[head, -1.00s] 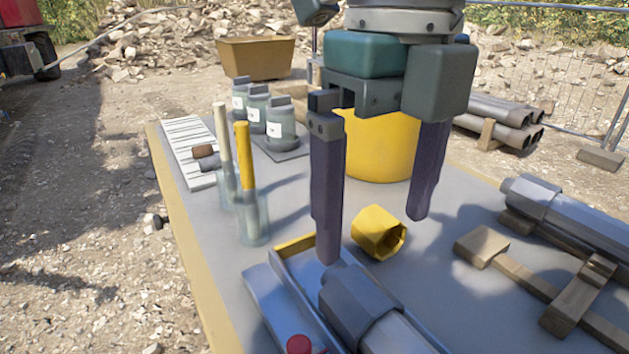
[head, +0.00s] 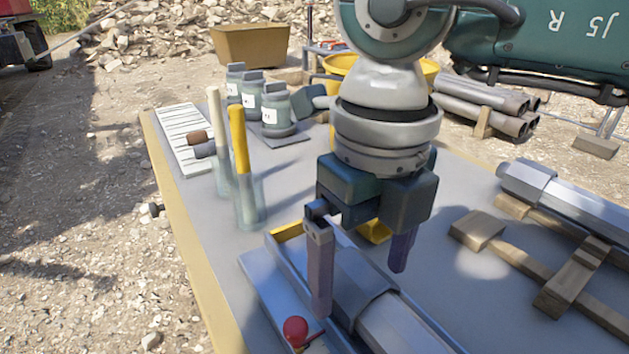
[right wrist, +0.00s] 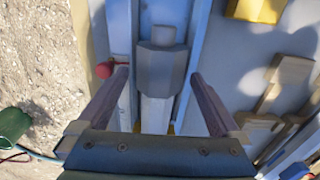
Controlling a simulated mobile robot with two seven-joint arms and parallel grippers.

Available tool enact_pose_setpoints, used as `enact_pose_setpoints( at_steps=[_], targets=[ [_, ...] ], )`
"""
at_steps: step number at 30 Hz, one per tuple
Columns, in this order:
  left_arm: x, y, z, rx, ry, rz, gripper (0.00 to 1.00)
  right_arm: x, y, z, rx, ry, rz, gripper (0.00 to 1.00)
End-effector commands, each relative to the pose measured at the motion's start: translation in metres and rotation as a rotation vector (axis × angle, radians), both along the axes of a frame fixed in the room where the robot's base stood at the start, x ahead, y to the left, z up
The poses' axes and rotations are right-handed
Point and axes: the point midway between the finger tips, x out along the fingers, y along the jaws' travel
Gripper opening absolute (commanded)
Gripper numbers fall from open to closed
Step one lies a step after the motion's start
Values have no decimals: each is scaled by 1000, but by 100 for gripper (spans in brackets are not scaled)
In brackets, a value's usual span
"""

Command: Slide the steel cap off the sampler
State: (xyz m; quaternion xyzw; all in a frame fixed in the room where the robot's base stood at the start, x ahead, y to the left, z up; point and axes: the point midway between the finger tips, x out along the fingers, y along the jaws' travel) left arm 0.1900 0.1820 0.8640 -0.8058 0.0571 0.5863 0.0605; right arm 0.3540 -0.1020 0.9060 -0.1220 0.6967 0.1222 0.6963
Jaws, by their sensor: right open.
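The sampler (head: 405,328) lies in a metal channel tray at the front of the table, its near end cut off by the picture edge. Its grey steel cap (head: 362,285) is on the end facing away; the cap also shows in the right wrist view (right wrist: 160,68). My right gripper (head: 360,287) is open above the tray, one finger on each side of the sampler. In the right wrist view my right gripper (right wrist: 160,76) has the cap between its fingertips, with gaps on both sides. My left gripper is not in view.
A red knob (head: 295,330) stands close to the left finger. A yellow hexagonal cap (head: 375,231) is partly hidden behind the gripper. Another sampler-like tube (head: 575,203) rests on wooden blocks at right. Tubes with yellow and white handles (head: 243,160) stand at left.

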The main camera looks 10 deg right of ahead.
Motion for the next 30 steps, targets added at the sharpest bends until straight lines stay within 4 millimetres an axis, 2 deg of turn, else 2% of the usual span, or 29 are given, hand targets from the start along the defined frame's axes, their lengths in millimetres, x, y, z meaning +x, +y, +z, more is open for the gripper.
enact_pose_setpoints(
  at_steps=[4,13,30],
  targets=[
    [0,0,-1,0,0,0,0,0,0,-8,-1,0,1,100],
    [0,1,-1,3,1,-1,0,0,0,-9,-1,-1,1,99],
    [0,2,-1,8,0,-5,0,0,0,-9,0,-1,1,35]
  ],
)
